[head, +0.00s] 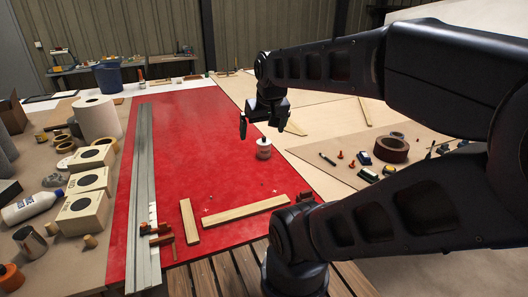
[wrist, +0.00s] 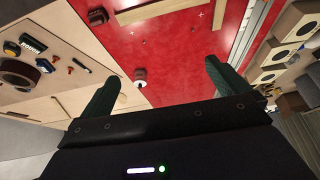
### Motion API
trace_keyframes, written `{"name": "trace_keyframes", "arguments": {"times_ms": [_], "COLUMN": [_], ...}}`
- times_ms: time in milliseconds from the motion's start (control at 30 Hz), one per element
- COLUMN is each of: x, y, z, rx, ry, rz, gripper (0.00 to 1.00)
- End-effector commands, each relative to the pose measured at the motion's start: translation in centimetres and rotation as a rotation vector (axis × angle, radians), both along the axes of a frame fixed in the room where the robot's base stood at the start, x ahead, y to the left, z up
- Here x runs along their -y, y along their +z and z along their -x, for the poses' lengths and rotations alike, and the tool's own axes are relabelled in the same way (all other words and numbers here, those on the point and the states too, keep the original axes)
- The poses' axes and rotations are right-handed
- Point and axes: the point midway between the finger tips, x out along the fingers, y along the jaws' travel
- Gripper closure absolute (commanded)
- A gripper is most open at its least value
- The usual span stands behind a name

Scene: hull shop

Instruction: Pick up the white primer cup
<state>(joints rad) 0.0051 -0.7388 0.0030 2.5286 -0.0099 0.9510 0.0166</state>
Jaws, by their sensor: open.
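The small white primer cup (head: 264,152) stands upright on the red sheet (head: 205,130), near its right edge. A dark spot shows on its top. It also shows in the wrist view (wrist: 140,80), small, between the two fingers and nearer the left one. My gripper (head: 264,124) is open and empty, its fingers pointing down. In the head view it is just above the cup in the picture, apart from it. The wrist view shows both green-black fingers (wrist: 160,88) spread wide with nothing between them at the tips.
Two wooden strips (head: 245,208) lie on the red sheet in front of the cup. Long grey rails (head: 145,185) lie along its left side. A board (head: 350,160) at right carries a tape roll (head: 391,148) and small tools. Boxes and a bottle (head: 28,207) crowd the left bench.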

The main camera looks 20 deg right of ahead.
Motion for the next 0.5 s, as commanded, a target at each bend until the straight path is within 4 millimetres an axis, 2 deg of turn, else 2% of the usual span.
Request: {"name": "trace_keyframes", "arguments": {"times_ms": [167,500], "x": [1.4,5.0], "y": [0.5,0.5], "z": [-3.5,-12.6], "rx": [-0.007,0.006], "ry": [-0.078,-0.268], "rz": [0.021,0.071], "gripper": [0.00,0.00]}}
